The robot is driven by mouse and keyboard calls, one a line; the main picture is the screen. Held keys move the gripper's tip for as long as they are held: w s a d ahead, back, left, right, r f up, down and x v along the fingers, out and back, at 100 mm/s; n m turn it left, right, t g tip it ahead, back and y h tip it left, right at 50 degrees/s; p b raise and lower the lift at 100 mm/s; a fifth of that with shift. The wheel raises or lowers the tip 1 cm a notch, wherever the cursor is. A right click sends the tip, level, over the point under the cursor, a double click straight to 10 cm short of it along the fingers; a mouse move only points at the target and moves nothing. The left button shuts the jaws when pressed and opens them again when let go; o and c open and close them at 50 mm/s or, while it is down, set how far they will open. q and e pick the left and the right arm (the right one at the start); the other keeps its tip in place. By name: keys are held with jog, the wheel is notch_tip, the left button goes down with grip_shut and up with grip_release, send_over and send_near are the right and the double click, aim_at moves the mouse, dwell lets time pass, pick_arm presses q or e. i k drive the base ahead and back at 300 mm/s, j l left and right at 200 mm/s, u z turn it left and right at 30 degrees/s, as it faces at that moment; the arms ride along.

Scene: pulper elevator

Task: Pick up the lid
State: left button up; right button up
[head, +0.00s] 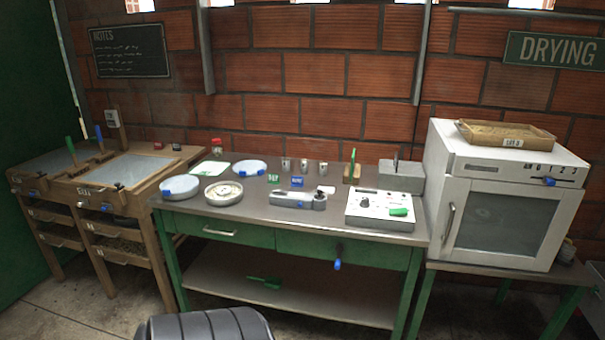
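Two round, pale lid-like pieces are on the left part of the metal-topped table (330,210). One pale round piece (180,186) is near the front left corner, with a small blue part at its left edge. The other pale round piece (249,167) is farther back, with a blue part at its front. I cannot tell which is the lid. An open round dish (223,192) with light brown contents is between them, toward the front. Neither of my grippers is in view.
Several small metal cups (304,166), a grey device (298,200) and a white control box (380,209) are on the table. A white oven (503,198) with a tray (505,136) on top is at right. A wooden bench (100,205) is at left.

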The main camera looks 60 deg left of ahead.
aim_at(180, 184)
jog(key=u, duration=2.9)
jog(key=i, duration=0.15)
jog(key=z, duration=0.05)
